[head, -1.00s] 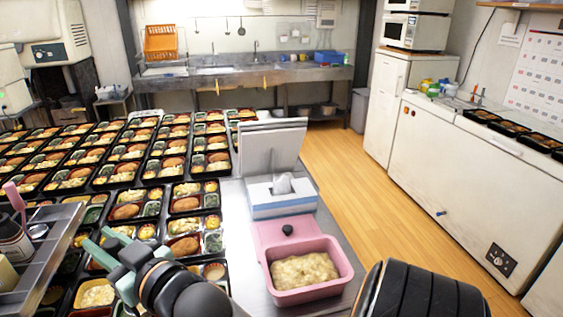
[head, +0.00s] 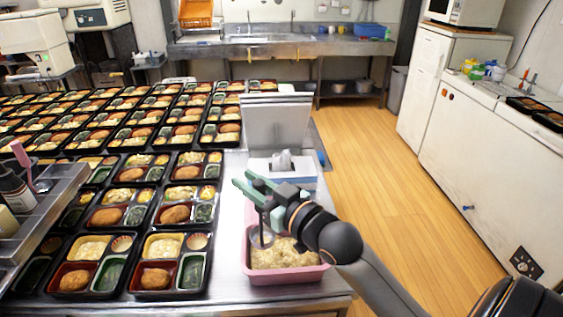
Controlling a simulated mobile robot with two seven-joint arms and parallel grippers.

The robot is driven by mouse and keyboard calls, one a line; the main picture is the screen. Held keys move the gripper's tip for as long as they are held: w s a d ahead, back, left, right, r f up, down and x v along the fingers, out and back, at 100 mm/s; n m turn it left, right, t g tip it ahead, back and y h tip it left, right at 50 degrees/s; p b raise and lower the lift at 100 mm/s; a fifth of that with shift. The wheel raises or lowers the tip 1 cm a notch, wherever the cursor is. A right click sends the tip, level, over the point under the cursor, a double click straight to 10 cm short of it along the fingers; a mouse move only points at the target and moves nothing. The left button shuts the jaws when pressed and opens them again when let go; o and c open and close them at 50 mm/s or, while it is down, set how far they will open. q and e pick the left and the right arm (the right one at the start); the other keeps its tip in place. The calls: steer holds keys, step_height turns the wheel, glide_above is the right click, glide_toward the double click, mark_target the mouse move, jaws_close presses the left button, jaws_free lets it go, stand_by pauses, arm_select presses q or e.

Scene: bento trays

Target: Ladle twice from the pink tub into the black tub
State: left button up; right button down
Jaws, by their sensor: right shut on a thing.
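The pink tub (head: 285,276), full of a pale lumpy food (head: 284,256), stands near the front right of the steel table. My right gripper (head: 248,186) reaches in from the right, over the tub's back left part. It is shut on a ladle (head: 262,239), whose round bowl hangs down at the left side of the food. I cannot tell whether the bowl touches the food or is filled. My gripper and arm hide part of the tub's back. I cannot make out a separate black tub. My left gripper is not in view.
Rows of filled black bento trays (head: 161,291) cover the table to the left. A tissue box (head: 310,176) and an upright grey panel (head: 277,126) stand behind the tub. A steel shelf (head: 52,215) with bottles is at far left. Wooden floor lies open to the right.

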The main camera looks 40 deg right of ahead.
steer(key=d+r+y, duration=0.1)
steer(key=d, duration=0.4)
step_height(320, 180, down, 12)
steer(key=b, duration=1)
steer(key=shift+d+n, duration=0.3)
steer(key=shift+d, duration=0.1)
